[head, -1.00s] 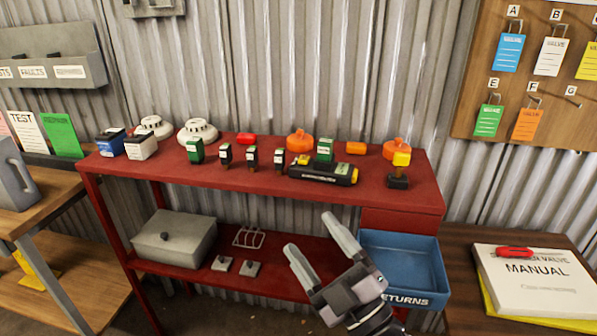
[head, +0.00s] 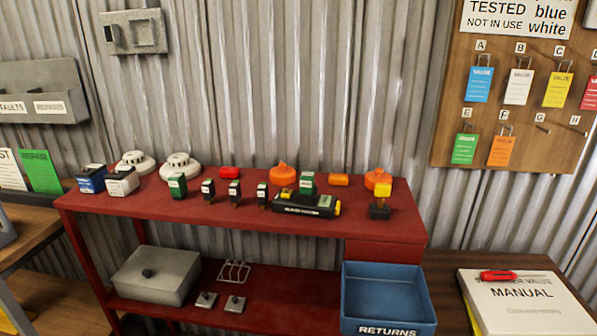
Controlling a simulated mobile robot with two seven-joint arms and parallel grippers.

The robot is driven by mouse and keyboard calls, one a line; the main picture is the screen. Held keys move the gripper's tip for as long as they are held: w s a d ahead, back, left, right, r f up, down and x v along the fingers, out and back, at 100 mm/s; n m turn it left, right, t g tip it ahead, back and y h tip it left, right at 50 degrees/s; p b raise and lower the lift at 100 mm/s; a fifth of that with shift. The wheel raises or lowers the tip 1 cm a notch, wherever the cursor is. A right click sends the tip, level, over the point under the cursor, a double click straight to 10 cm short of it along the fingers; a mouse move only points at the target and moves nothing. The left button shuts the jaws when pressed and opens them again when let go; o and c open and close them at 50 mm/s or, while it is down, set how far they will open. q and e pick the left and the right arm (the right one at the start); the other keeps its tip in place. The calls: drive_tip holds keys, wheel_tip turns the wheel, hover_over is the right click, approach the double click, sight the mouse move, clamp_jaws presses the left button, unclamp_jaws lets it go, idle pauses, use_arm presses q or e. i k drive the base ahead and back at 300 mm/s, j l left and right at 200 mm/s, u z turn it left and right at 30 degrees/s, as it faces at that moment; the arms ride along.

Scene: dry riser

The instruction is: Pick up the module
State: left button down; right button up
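Several block-like items stand on the red shelf unit's top (head: 130,203), and I cannot tell which one is the module. A green block with a white label (head: 177,185) stands at the left. Three small black blocks with pale labels stand to its right: one (head: 208,190), a second (head: 234,192) and a third (head: 262,194). A long black device (head: 305,211) with yellow parts lies right of them. Another green block (head: 307,182) shows at its back edge; whether it sits in or behind the device is unclear. Neither gripper is in view.
A blue box (head: 92,178), a white box (head: 121,181), white detectors (head: 180,166), orange domes (head: 283,174) and a black-and-yellow item (head: 380,203) share the top. Below are a grey box (head: 155,274) and a blue returns bin (head: 388,329). A manual (head: 525,302) lies right.

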sight(307, 178)
drive_tip(key=i+j+z, duration=0.15)
drive_tip(key=i+z, duration=0.2)
drive_tip(key=l+z, duration=0.3)
drive_tip(key=k+l+z, duration=0.1)
drive_tip(key=l+z, duration=0.2)
drive_tip(key=l, duration=0.15)
